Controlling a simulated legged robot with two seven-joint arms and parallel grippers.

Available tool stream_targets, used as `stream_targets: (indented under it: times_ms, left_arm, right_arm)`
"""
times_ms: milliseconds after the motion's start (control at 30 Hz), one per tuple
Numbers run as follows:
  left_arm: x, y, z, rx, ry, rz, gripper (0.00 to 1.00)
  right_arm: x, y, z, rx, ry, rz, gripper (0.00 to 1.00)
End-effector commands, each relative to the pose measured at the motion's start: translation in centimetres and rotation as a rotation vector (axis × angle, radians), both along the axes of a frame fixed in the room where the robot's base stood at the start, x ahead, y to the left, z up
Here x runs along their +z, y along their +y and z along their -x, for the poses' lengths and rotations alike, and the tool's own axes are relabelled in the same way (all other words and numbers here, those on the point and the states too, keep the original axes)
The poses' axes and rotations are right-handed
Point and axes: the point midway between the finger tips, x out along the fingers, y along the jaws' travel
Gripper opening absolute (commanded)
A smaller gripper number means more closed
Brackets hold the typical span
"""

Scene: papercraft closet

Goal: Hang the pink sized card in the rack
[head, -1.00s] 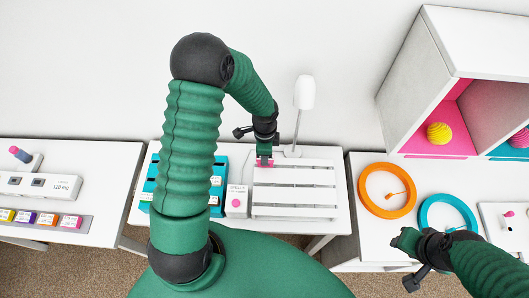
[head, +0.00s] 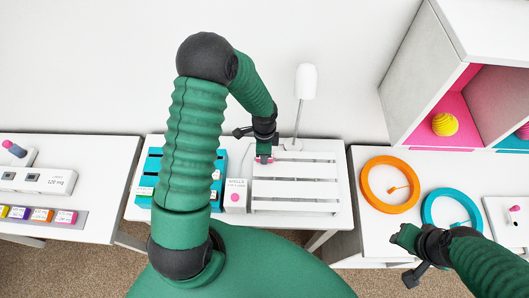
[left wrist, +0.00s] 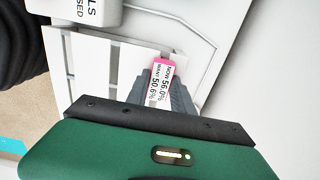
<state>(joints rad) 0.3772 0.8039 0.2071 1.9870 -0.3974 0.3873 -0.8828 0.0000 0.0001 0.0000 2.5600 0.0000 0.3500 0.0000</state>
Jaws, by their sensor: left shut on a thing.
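The pink-edged card (left wrist: 160,82) is between the fingers of my left gripper (head: 264,157). In the left wrist view its white face shows printed percentages, and the fingertips (left wrist: 160,95) are shut on it. The white slatted rack (head: 295,186) stands on the middle table. My left gripper is over its far-left corner, at the back slat. I cannot tell whether the card touches the rack. My right gripper (head: 408,256) hangs empty over the right table by the rings, and its jaw opening is unclear.
A white box with a pink dot (head: 236,195) and a teal holder (head: 150,165) stand left of the rack. A white lamp (head: 305,82) is behind it. Orange (head: 367,199) and teal (head: 428,208) rings lie right, below a cubby shelf (head: 425,72). Coloured cards (head: 41,214) line the left table.

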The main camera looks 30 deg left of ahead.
Motion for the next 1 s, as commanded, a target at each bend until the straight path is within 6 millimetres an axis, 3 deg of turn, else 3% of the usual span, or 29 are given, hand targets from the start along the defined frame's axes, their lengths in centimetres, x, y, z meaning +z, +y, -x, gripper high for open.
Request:
stream_targets:
  times_ms: [33, 233, 567, 733, 1000]
  left_arm:
    - [0.0, 0.0, 0.0, 0.0, 0.0, 0.0, 0.29]
    - [0.0, 0.0, 0.0, 0.0, 0.0, 0.0, 0.54]
    - [0.3, 0.0, 0.0, 0.001, -0.001, 0.001, 0.54]
    - [3.3, 0.1, -0.1, 0.002, -0.005, -0.002, 0.54]
    - [11.3, 0.1, -0.2, 0.001, -0.006, -0.002, 0.54]
  right_arm:
    - [0.0, 0.0, 0.0, 0.0, 0.0, 0.0, 0.36]
    - [0.0, 0.0, 0.0, 0.0, 0.0, 0.0, 0.36]
    - [0.0, 0.0, 0.0, 0.0, 0.0, 0.0, 0.36]
    - [-0.1, 0.0, 0.0, 0.0, 0.0, 0.0, 0.36]
    - [-0.1, 0.0, 0.0, 0.0, 0.0, 0.0, 0.36]
